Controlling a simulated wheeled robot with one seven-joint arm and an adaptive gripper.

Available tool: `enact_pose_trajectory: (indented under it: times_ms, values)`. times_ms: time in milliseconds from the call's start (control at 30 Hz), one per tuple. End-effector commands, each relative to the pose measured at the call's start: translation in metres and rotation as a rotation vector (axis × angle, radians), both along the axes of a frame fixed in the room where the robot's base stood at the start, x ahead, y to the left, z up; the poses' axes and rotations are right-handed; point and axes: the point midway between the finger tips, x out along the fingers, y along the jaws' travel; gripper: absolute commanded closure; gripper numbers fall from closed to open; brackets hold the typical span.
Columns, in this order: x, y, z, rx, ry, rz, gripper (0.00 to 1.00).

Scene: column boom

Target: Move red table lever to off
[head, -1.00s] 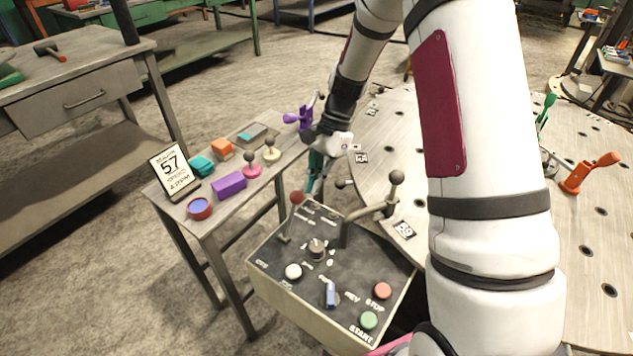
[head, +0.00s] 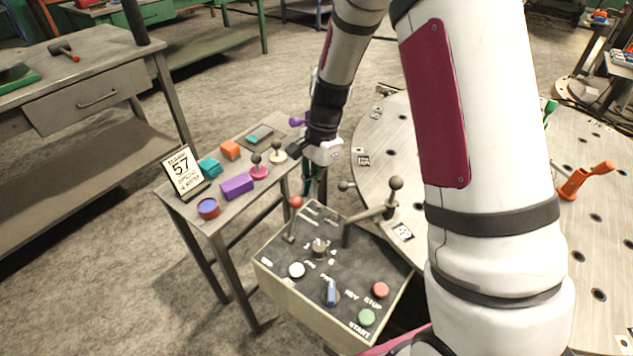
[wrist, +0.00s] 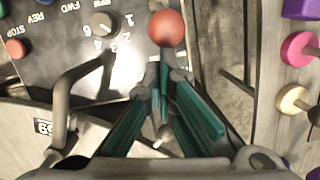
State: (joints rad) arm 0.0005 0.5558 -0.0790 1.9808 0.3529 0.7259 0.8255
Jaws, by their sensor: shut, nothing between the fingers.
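The red table lever (head: 296,202) is a thin stem with a red ball on top, standing at the back left of the control box (head: 325,275). Its ball also shows in the wrist view (wrist: 167,28), top centre, just beyond the fingertips. My gripper (head: 307,186) is behind the lever in the head view, pointing down, with teal fingers partly hidden. In the wrist view its fingers (wrist: 165,78) meet at the tips and hold nothing. The tips look close to the lever's stem; I cannot tell whether they touch it.
A grey crank handle (head: 375,212) rises from the box right of the lever. A blue switch (head: 331,291), a red button (head: 380,290) and a green button (head: 366,317) sit nearer. A side table (head: 215,218) with small blocks is left; a round perforated table (head: 400,160) is right.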

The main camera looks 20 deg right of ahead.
Motion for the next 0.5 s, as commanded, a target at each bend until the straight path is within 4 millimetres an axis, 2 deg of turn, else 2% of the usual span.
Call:
enact_pose_trajectory:
  times_ms: [100, 500]
  values:
    - [-0.009, 0.012, 0.010, -0.060, -0.038, 0.009, 1.00]
    - [-0.026, 0.036, 0.019, -0.239, -0.156, 0.009, 1.00]
